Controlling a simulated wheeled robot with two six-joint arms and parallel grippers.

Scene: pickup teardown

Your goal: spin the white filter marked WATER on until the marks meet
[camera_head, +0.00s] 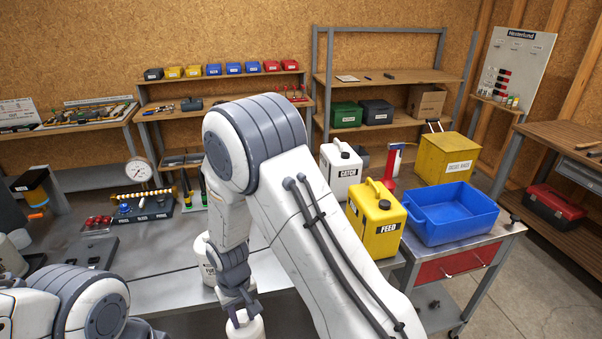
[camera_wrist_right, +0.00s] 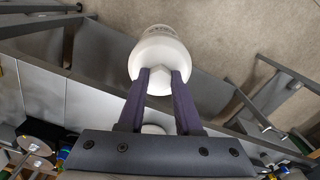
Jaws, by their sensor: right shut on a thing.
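My right gripper (camera_head: 243,308) is shut on a white rounded canister (camera_head: 246,326) at the bottom edge of the head view. In the right wrist view the two dark fingers (camera_wrist_right: 161,76) grip this white canister (camera_wrist_right: 159,47) at its near end. Print on it is too small to read, so I cannot confirm WATER, and no alignment marks show. A second white canister (camera_head: 205,259) with a label starting "FU" stands just behind the right wrist, partly hidden by it. My left arm shows at lower left; its gripper is out of view.
A grey metal bench (camera_head: 165,262) runs under my arms. A white jug (camera_head: 340,168), a yellow FEED jug (camera_head: 376,222) and a blue bin (camera_head: 450,212) stand at right. A pressure gauge (camera_head: 138,170) stands at left. Below the held canister the wrist view shows open floor.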

